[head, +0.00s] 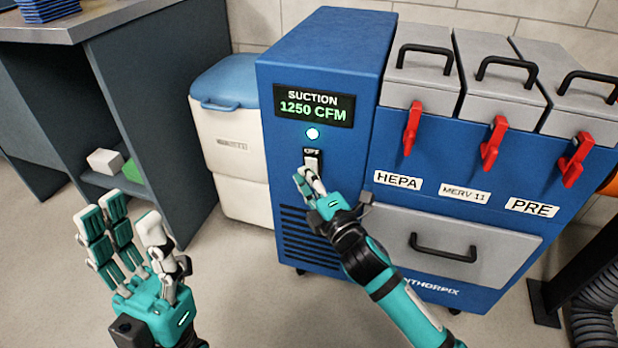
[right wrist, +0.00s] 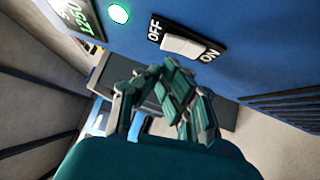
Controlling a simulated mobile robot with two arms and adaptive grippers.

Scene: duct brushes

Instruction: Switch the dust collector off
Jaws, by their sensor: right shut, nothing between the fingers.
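The blue dust collector (head: 320,60) stands in the middle of the head view. Its display (head: 314,105) reads "SUCTION 1250 CFM" and a round light (head: 313,134) glows pale green below it. The white rocker switch (head: 311,161) sits under an OFF label. In the right wrist view the switch (right wrist: 184,46) lies between OFF and ON labels. My right gripper (head: 308,184) is shut and empty, its fingertips just below the switch; I cannot tell if they touch it. My left gripper (head: 128,236) is open and empty, low at the left, away from the collector.
Three grey filter lids with black handles and red latches (head: 412,128) top the collector's right side. A grey drawer (head: 460,250) is below. A white and blue cooler (head: 230,140) and a dark workbench (head: 150,110) stand left. A hose (head: 594,310) lies lower right.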

